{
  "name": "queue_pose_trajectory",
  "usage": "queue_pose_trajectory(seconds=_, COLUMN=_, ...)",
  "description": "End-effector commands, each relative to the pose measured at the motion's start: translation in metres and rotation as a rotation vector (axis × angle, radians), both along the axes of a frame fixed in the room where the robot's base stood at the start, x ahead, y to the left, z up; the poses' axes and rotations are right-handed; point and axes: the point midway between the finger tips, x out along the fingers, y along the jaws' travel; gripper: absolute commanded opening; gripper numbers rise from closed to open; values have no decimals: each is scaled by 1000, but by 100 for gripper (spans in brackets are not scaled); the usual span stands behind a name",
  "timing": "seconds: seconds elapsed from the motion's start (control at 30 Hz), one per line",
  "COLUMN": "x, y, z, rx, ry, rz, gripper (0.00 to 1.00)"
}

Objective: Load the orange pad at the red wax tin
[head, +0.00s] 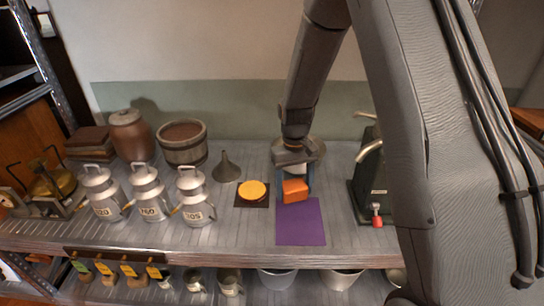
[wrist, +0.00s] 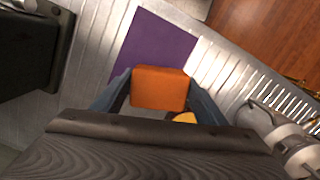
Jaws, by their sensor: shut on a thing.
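The orange pad (head: 295,191) is a block held between the fingers of my gripper (head: 294,184). It is over or at the back edge of a purple mat (head: 301,224); I cannot tell if it touches. In the wrist view the orange pad (wrist: 160,88) sits between both fingers of my gripper (wrist: 158,92), with the purple mat (wrist: 158,48) beyond. A low round tin (head: 253,190) with a yellow-orange top and a reddish rim stands on a dark square, left of my gripper. A yellow-orange part of it (wrist: 185,117) shows in the wrist view, partly hidden by my gripper.
A grey funnel (head: 227,168) and several milk cans (head: 193,199) stand left of the tin. A dark machine (head: 366,182) with a red-knobbed lever stands right of the mat. A wooden tub (head: 183,147) is behind. The counter's front edge is just before the mat.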

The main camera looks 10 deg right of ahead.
Motion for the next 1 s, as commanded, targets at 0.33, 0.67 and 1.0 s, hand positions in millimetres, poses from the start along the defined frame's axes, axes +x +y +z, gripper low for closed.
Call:
queue_pose_trajectory(seconds=0.33, x=110, y=76, z=-7, rx=1, ry=-4, rz=561, gripper=45)
queue_pose_trajectory(seconds=0.67, x=137, y=109, z=-8, rx=-3, ry=1, rz=757, gripper=45)
queue_pose_trajectory(seconds=1.0, x=136, y=110, z=-34, rx=-2, ry=2, rz=756, gripper=45)
